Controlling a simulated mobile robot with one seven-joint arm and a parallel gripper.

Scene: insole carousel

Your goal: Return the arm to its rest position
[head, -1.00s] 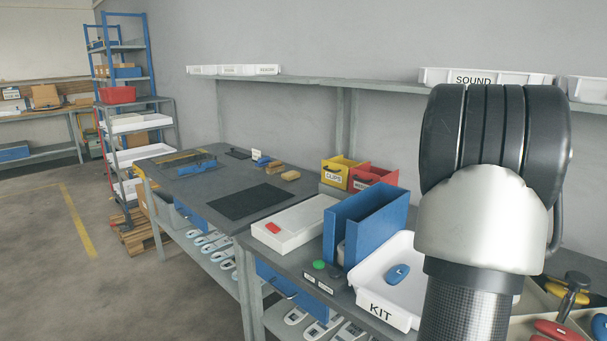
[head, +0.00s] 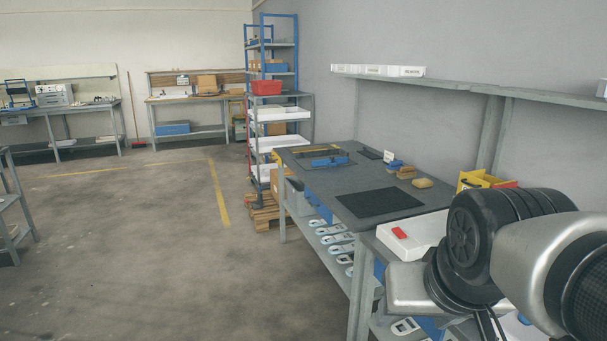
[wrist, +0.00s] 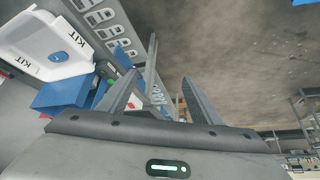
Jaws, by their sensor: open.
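My arm (head: 480,235), silver and black, is folded at the lower right of the head view, in front of the workbench. Its gripper end is not clear there. In the wrist view my gripper (wrist: 160,100) shows two grey fingers spread apart with nothing between them. Beyond the fingers are the bench's underside, legs and the floor. The white KIT tray (wrist: 52,32) with a blue item in it is at the upper left of the wrist view, apart from the fingers. A blue holder (wrist: 68,97) lies just left of the left finger.
The grey workbench (head: 318,187) carries a black mat (head: 380,203), a white box with a red part (head: 408,236) and a yellow bin (head: 482,180). A shelving rack (head: 270,100) and a pallet (head: 262,215) stand behind. Open floor (head: 130,250) lies to the left.

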